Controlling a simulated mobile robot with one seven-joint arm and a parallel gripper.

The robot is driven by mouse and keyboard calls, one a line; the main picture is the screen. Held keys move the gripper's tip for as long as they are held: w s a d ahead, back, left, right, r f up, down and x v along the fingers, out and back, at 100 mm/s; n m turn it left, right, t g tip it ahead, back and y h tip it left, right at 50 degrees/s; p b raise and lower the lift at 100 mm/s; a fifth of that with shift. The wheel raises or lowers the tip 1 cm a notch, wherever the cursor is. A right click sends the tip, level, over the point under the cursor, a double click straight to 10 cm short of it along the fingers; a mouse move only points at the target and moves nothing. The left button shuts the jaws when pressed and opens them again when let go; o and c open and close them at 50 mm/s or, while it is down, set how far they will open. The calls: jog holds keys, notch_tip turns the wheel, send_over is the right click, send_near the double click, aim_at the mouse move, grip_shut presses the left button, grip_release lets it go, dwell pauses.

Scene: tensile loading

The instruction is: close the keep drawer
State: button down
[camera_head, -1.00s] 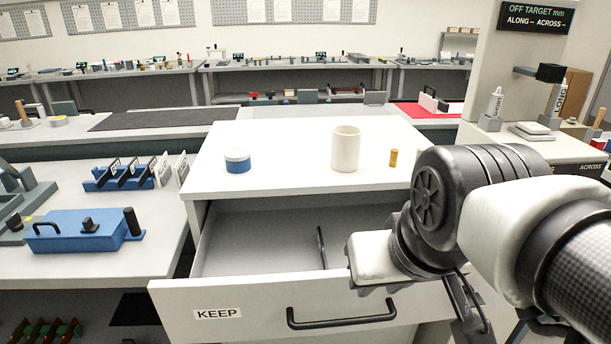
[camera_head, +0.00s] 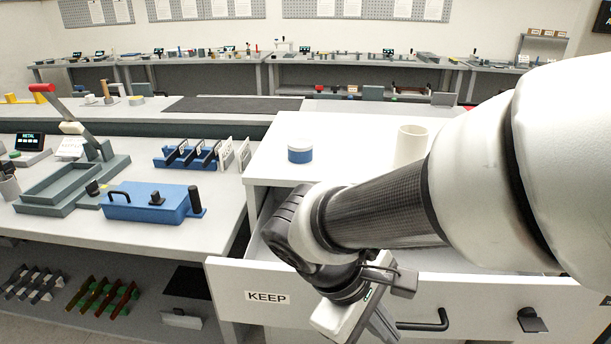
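The keep drawer (camera_head: 236,283) stands pulled out of the white cabinet, its front labelled KEEP. The right end of its black bar handle (camera_head: 432,322) shows; the left part is hidden behind my gripper. My gripper (camera_head: 358,326) is low in front of the drawer front, overlapping it just right of the label. Its fingertips are hidden or cut off by the bottom edge, so I cannot tell whether they are open, or whether they touch the handle or drawer. My arm hides most of the drawer's inside.
On the cabinet top (camera_head: 330,130) stand a blue-and-white round container (camera_head: 300,152) and a cream cylinder (camera_head: 411,145), partly behind my arm. The left bench holds a blue box (camera_head: 150,203) and a blue rack (camera_head: 185,155). A small black piece (camera_head: 531,320) shows against the drawer front.

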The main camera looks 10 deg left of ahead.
jog(key=w+a+f+n+t+h, duration=0.1)
jog(key=a+f+n+t+h, duration=0.2)
jog(key=a+n, duration=0.25)
jog(key=n+t+y, duration=0.9)
jog(key=n+t, duration=0.5)
jog(key=n, duration=0.6)
send_near(235, 303)
jog(key=w+b, duration=0.2)
jog(key=w, duration=0.4)
jog(key=shift+w+a+r+b, duration=0.1)
jog(key=shift+w+r+b, duration=0.05)
jog(key=shift+b, duration=0.25)
jog(key=shift+w, duration=0.1)
